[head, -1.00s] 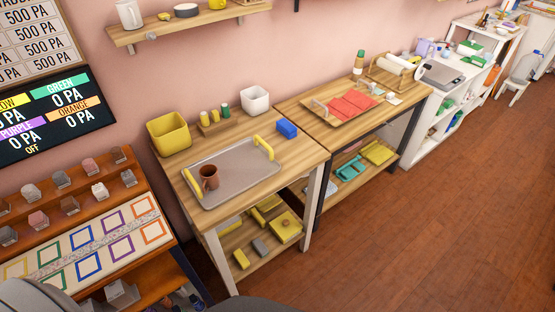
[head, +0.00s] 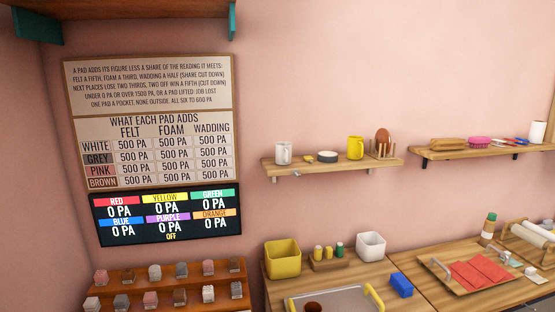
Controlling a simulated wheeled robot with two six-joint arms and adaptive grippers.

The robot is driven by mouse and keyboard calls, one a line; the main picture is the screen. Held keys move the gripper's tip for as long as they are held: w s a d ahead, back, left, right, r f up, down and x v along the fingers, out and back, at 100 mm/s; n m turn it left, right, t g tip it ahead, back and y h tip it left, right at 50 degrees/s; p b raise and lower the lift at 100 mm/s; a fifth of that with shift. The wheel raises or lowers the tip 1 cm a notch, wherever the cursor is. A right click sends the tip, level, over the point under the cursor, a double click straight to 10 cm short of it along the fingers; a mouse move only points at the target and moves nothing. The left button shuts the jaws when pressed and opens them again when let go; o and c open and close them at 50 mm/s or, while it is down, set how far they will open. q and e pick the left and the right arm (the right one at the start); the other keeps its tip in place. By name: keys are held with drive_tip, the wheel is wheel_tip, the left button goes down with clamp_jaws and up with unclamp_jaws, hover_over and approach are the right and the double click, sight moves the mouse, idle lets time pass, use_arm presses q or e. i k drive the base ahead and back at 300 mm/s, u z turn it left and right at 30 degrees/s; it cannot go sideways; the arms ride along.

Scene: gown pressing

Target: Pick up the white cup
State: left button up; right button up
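A white cup (head: 283,153) stands upright at the left end of the wooden wall shelf (head: 335,166) in the head view. A yellow mug (head: 355,148) stands further right on the same shelf, with a dark, low round object (head: 327,157) between them. Another white, cup-like vessel (head: 537,131) stands at the right end of the second wall shelf (head: 480,152). Neither of my grippers shows in this view.
Below the shelf, a table holds a yellow bin (head: 282,258), a white square pot (head: 371,246), a blue block (head: 401,285) and a grey tray (head: 335,299). A rack of small pads (head: 170,271) stands left. A red-covered board (head: 478,272) lies right.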

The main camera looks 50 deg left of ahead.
sight(283, 150)
drive_tip(key=u, duration=2.9)
drive_tip(key=i, duration=0.5)
drive_tip(key=z, duration=2.5)
